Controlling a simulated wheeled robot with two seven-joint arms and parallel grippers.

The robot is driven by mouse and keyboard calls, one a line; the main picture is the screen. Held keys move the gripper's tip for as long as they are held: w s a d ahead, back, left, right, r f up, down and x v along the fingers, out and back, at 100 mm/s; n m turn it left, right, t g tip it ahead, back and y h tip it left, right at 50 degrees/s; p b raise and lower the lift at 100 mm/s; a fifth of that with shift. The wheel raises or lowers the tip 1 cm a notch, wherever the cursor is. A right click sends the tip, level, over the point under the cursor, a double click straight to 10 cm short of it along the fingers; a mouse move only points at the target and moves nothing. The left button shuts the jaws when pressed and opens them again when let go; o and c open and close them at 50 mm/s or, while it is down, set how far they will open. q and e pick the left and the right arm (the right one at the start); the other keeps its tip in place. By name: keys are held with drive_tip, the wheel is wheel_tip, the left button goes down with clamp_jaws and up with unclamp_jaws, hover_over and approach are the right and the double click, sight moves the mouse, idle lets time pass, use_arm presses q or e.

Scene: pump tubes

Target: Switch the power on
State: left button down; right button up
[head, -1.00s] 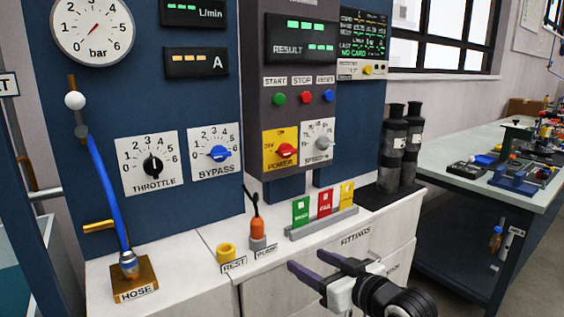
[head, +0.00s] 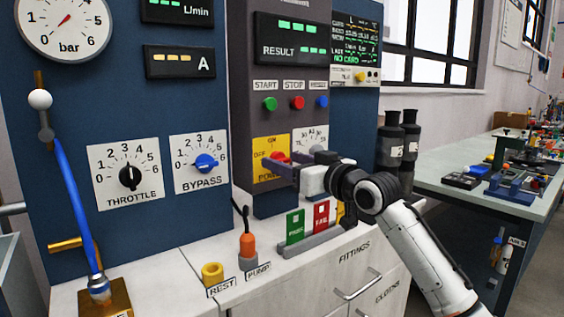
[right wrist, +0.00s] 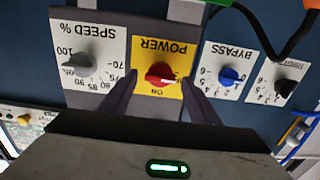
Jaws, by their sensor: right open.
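The red POWER knob (head: 279,157) sits on a yellow plate (head: 263,146) on the grey panel, partly hidden by my right gripper in the head view. In the right wrist view, which is upside down, the knob (right wrist: 159,74) shows with its white mark pointing right, away from the ON label (right wrist: 157,91) below it. My right gripper (head: 273,160) is open in front of the plate. In the wrist view its fingertips (right wrist: 159,79) lie either side of the knob, with gaps visible. Contact cannot be told. My left gripper is not in view.
The SPEED dial (right wrist: 78,62) is close beside one finger. The BYPASS knob (head: 205,164) and THROTTLE knob (head: 130,177) are left of the panel. START (head: 270,103), STOP and RESET buttons are above.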

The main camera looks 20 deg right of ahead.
drive_tip(key=shift+x, duration=0.95)
